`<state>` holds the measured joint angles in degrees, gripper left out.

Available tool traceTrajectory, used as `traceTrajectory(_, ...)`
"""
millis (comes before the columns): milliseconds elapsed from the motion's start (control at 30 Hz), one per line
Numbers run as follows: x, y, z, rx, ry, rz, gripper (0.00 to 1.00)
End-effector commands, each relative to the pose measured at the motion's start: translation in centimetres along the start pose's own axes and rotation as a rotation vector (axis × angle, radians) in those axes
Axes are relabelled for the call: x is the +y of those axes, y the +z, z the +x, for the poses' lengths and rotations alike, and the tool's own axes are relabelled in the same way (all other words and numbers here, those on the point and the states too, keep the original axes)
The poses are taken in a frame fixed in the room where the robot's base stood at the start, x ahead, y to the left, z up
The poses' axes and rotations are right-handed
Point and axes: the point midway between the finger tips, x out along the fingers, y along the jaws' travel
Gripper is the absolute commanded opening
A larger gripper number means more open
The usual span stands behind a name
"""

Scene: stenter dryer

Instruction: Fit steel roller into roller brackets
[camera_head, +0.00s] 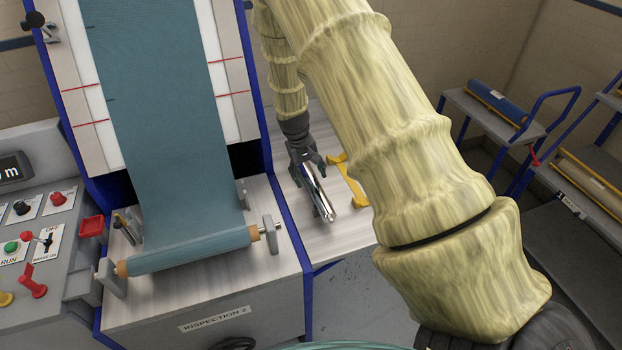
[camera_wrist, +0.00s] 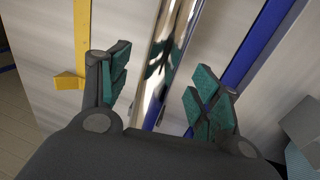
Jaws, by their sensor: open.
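The steel roller (camera_head: 320,196) is a shiny bare cylinder over the pale side table, right of the inspection machine. In the wrist view the roller (camera_wrist: 174,40) runs lengthwise between my two green-padded fingers. My gripper (camera_head: 306,163) is at the roller's far part. It is open (camera_wrist: 158,80), with a visible gap on each side of the roller; whether the fingers reach below it I cannot tell. Grey brackets stand on the machine's shelf: a right front one (camera_head: 270,234), a left front one (camera_head: 110,278) and a smaller right rear one (camera_head: 242,193).
A teal fabric roll (camera_head: 190,250) lies across the front brackets. A yellow holder (camera_head: 348,180) stands right of the roller and also shows in the wrist view (camera_wrist: 82,50). A blue machine edge (camera_head: 288,225) divides shelf and table. A control panel (camera_head: 35,230) is at left.

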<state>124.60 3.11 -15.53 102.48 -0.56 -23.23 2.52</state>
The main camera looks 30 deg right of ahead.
Motion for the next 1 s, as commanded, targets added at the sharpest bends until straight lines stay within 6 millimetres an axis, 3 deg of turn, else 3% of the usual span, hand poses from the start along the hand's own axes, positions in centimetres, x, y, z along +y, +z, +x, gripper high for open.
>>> traceTrajectory(300, 0.1, 0.0, 2.5, 0.001, 0.0, 0.0, 0.64)
traceTrajectory(633, 0.0, 0.0, 2.9, 0.001, 0.0, 0.0, 0.62)
traceTrajectory(900, 0.0, 0.0, 2.8, 0.001, 0.0, 0.0, 0.13)
traceTrajectory(1000, 0.1, 0.0, 2.8, 0.001, 0.0, 0.0, 0.0)
